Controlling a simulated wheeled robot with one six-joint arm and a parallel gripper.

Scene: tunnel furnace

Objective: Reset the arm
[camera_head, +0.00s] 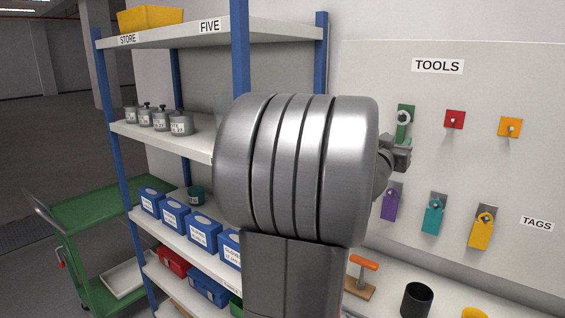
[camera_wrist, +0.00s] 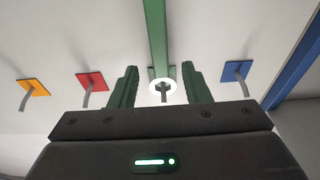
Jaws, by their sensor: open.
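My gripper (camera_head: 398,152) is in front of the tool board in the head view, just below a green piece with a pale ring (camera_head: 404,117). My arm's large grey links fill the middle and hide part of the board and shelf. In the wrist view my gripper (camera_wrist: 159,70) is open, its two dark green fingers apart and nothing seen held. A long green strip (camera_wrist: 158,35) and a white ring around a peg (camera_wrist: 162,91) show between the fingers. I cannot tell whether the fingers touch them.
Red (camera_head: 454,119) and orange (camera_head: 509,126) plates with hooks are on the board (camera_head: 490,85). Purple (camera_head: 390,202), teal (camera_head: 433,215) and yellow (camera_head: 482,228) tags hang below. A black cup (camera_head: 416,300) stands on the ledge. A blue-posted shelf (camera_head: 195,140) and green cart (camera_head: 95,205) are left.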

